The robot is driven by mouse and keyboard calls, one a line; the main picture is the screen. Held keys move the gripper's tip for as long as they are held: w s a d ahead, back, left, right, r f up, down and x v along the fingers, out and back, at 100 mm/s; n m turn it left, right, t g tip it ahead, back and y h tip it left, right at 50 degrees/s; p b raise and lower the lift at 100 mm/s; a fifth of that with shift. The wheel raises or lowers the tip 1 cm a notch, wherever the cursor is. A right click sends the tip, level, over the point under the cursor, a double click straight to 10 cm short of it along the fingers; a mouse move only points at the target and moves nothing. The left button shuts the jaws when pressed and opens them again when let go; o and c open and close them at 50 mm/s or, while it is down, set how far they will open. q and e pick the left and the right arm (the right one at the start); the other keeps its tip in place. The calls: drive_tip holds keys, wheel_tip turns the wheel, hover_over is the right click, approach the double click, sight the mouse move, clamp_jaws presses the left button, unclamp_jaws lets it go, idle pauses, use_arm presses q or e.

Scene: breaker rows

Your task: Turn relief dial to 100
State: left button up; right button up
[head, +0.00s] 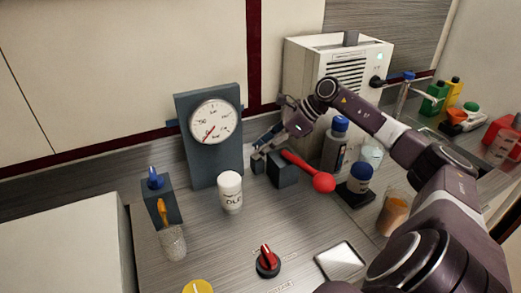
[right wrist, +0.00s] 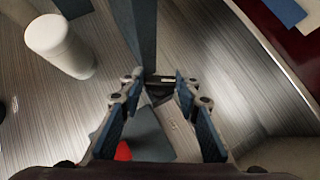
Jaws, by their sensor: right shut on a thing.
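A pressure gauge (head: 210,122) with a white face and red needle is on an upright grey-blue panel (head: 202,172). The needle points to the lower left; I cannot read its value. My right gripper (head: 260,150) is beside the panel's right edge, pointing down. Its fingers (right wrist: 160,78) are around a small dark piece (right wrist: 158,94) with a pale mark, and shut on it. I cannot tell if this is the relief dial. A red-handled knob (head: 267,260) stands on the bench front; its label is unreadable. My left gripper is out of view.
A dark block with a red-ended lever (head: 312,178) is just right of my gripper. Bottles and beakers crowd the right. The bench around the red-handled knob is fairly clear.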

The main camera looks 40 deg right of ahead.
idle(0.5)
drive_tip(key=o, duration=0.9)
drive_tip(key=shift+d, duration=0.1)
drive_tip(key=v, duration=0.7)
drive_tip(key=shift+s+f, duration=0.1)
drive_tip(key=shift+f, duration=0.1)
drive_tip(key=shift+s+d+r, duration=0.25)
drive_tip(key=shift+r, duration=0.25)
drive_tip(key=shift+v, duration=1.95)
drive_tip(key=shift+d, duration=0.1)
